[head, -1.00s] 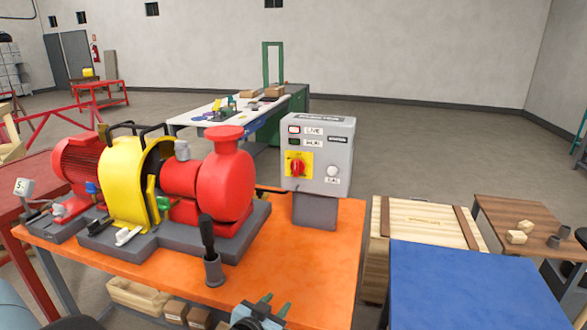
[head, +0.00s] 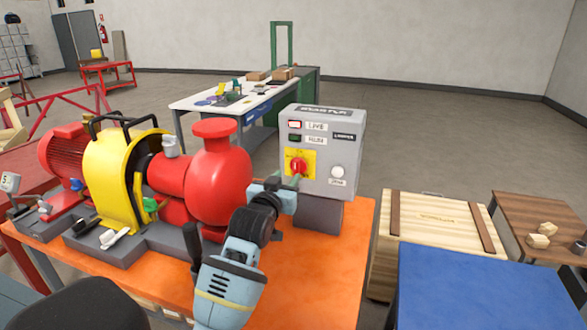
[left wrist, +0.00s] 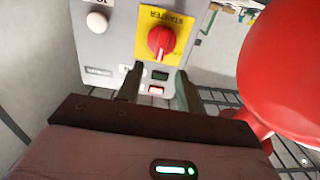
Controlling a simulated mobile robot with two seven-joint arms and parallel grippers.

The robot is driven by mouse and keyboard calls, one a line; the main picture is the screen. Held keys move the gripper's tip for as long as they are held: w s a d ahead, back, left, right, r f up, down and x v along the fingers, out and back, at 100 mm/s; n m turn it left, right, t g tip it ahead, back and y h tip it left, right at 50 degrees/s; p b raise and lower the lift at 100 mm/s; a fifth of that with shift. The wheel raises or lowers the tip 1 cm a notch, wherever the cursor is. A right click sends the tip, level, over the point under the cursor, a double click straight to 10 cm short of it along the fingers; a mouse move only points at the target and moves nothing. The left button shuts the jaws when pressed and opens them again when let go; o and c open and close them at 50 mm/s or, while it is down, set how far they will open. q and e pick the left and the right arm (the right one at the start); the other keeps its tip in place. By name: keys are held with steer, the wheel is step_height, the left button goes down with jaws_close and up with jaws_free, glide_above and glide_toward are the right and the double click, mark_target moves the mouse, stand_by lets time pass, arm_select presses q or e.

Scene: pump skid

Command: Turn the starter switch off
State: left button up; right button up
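The grey starter box (head: 345,150) stands at the right end of the orange skid table. Its red rotary switch (head: 298,167) sits on a yellow plate (head: 290,156); the knob's grip looks about vertical. In the left wrist view the knob (left wrist: 161,41) appears upside down, with a white mark on it. My left gripper (head: 284,191) is just in front of and below the knob. Its two fingers (left wrist: 158,80) are apart and empty, pointing at the panel. The knob lies beyond the fingertips; contact is not visible. My right gripper is out of view.
A red pump (head: 219,180) with a yellow guard (head: 112,180) stands close left of the box. A wooden crate (head: 420,225) and blue-topped surface (head: 480,285) are at the right.

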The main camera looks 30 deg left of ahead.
mark_target(295, 166)
arm_select(q)
steer(key=shift+x, duration=3.25)
jaws_close()
